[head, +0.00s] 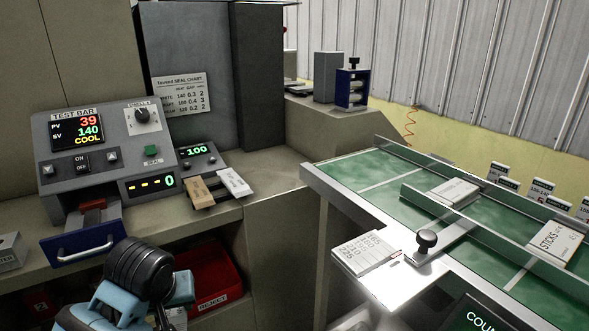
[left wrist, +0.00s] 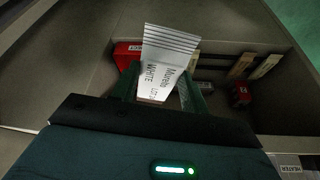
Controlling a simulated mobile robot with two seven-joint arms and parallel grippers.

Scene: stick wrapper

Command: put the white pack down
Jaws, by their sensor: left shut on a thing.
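The white pack (left wrist: 160,62), printed with "WHITE" and ridged at its far end, is held between the green fingers of my left gripper (left wrist: 158,92) in the left wrist view. In the head view my left gripper (head: 172,312) is low at the bottom left, in front of the bench and left of the red bin. The pack is not clearly visible there. My right gripper is not in view.
A red bin (head: 222,290) marked REJECT sits on the low shelf. The test bar machine (head: 70,165) reads COOL, with its blue drawer (head: 85,245) below. Two sample strips (head: 233,182) lie on the bench. A green conveyor (head: 400,190) runs at right beside a number card (head: 362,252).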

